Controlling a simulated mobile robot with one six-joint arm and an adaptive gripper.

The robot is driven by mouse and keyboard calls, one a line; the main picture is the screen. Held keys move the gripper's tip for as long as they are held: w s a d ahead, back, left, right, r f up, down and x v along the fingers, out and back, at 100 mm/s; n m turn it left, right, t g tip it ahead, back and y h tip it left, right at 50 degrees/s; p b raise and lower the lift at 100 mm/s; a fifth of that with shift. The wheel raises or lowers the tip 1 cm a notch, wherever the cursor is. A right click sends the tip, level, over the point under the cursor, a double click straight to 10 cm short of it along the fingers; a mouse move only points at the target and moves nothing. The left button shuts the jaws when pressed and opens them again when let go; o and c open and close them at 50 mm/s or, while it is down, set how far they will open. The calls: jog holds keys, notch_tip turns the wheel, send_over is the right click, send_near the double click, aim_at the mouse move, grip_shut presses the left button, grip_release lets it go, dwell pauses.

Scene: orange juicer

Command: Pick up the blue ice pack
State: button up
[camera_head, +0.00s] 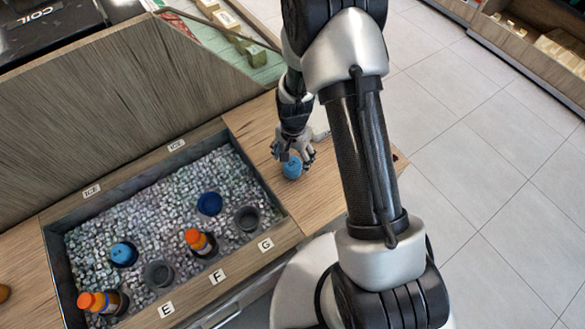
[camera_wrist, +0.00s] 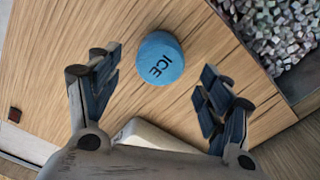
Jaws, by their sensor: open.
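The blue ice pack (camera_head: 292,168) is a small round puck standing on the wooden counter, right of the ice bin. In the wrist view the ice pack (camera_wrist: 160,58) shows the word ICE on its top. My gripper (camera_head: 294,158) is just above and behind it in the head view. In the wrist view my gripper (camera_wrist: 158,90) is open, with one finger to each side and the ice pack between and slightly beyond the fingertips. No contact with it is visible.
The ice bin (camera_head: 50,262) holds ice, orange-capped bottles (camera_head: 200,242), blue round items (camera_head: 124,254) and dark cups (camera_head: 247,218). A pale object (camera_wrist: 160,137) lies on the counter close to my gripper. The counter's right edge (camera_head: 401,163) drops to tiled floor.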

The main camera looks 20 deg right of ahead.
aim_at(293, 163)
notch_tip(293, 163, down, 3)
jog(key=shift+f+b, duration=0.1)
jog(key=shift+b, duration=0.35)
jog(key=c, duration=1.2)
